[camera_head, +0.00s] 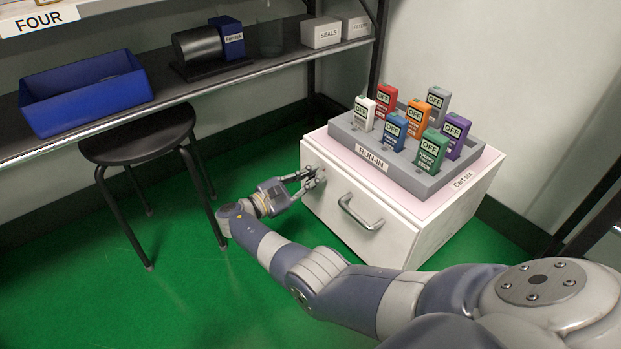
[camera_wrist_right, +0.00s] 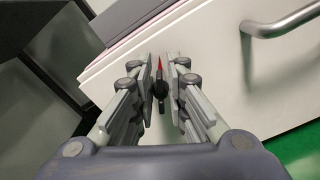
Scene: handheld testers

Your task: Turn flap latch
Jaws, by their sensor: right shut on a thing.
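The flap latch (camera_wrist_right: 160,89) is a small black knob with a red pointer on the front of a white box-like cart (camera_head: 333,190), near its upper left corner. My right gripper (camera_head: 313,179) is at that spot, with its fingers on both sides of the latch. In the right wrist view the fingertips (camera_wrist_right: 166,80) are closed in around the knob, and the red pointer points up between them. In the head view the gripper hides the latch. The flap front looks closed, with a metal handle (camera_head: 360,211) to the right of the latch. My left gripper is not in view.
A grey rack (camera_head: 375,156) marked RUN-IN holds several coloured testers reading OFF on top of the cart. A black stool (camera_head: 137,137) stands to the left. A shelf (camera_head: 180,91) with a blue bin (camera_head: 85,95) runs behind it. Green floor is free before the cart.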

